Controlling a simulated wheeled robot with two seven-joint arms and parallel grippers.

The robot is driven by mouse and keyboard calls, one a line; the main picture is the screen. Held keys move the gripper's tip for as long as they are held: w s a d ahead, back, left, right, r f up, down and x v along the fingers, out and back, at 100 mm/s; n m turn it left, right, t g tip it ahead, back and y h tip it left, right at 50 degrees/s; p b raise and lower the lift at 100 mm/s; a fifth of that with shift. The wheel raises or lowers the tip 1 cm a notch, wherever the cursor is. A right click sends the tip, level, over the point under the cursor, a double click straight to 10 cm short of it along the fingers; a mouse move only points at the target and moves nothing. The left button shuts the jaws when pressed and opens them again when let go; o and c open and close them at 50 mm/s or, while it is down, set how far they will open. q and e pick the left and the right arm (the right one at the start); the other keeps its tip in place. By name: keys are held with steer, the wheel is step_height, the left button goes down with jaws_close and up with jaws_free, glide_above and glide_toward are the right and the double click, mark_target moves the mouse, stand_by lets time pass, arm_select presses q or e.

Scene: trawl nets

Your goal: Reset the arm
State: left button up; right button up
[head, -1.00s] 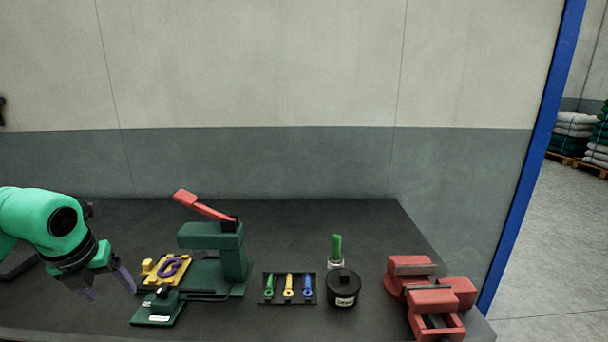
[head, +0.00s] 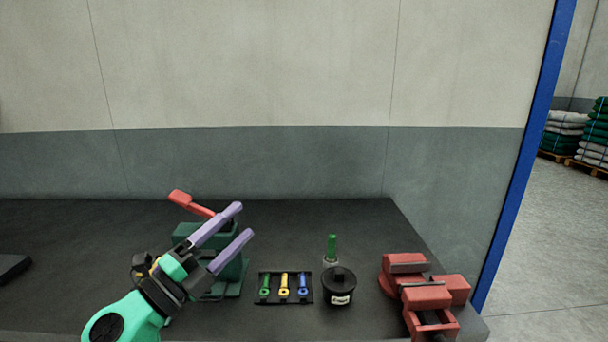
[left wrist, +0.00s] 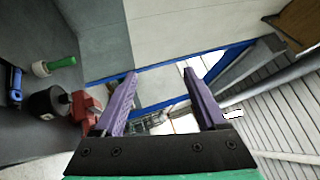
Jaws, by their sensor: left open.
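My left gripper (head: 236,223) is raised in front of the green press (head: 232,272) with the red lever (head: 190,203), and hides much of it. Its two purple fingers are apart with nothing between them, pointing up and to the right. In the left wrist view the fingers (left wrist: 158,88) are also spread and empty, with walls and ceiling beyond them. My right gripper is not in view.
A black tray (head: 262,300) with green, yellow and blue tools lies mid-bench. Beside it are a black lidded pot (head: 338,289) and a green-handled item (head: 332,247). A red vise (head: 425,292) stands at the right. The back of the bench is clear.

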arm_select(q)
steer(key=a+f+n+t+y, duration=0.2)
steer(key=a+f+n+y, duration=0.6)
steer(key=a+n+y, duration=0.65)
steer(key=s+a+f+n+g+y, duration=0.1)
steer(key=s+f+n+g, duration=0.2)
steer(key=f, duration=0.4)
steer(key=s+f+n+g+y, duration=0.1)
steer(key=f+n+g, duration=0.2)
steer(key=f+n, duration=0.3)
steer(key=s+d+f+g+h, duration=0.4)
steer(key=s+f+g, duration=0.6)
steer(key=s+f, duration=0.7)
steer(key=s+f+g, duration=0.1)
steer(key=s+f, duration=0.2)
steer(key=f, duration=2.1)
steer(key=s+a+f+g, duration=0.1)
steer(key=s+a+f, duration=0.1)
steer(key=s+f, duration=1)
steer(key=s+y, duration=0.1)
steer(key=s, duration=0.2)
steer(key=shift+s+a+f, duration=0.2)
steer(key=shift+s+f, duration=0.1)
steer(key=shift+s, duration=0.1)
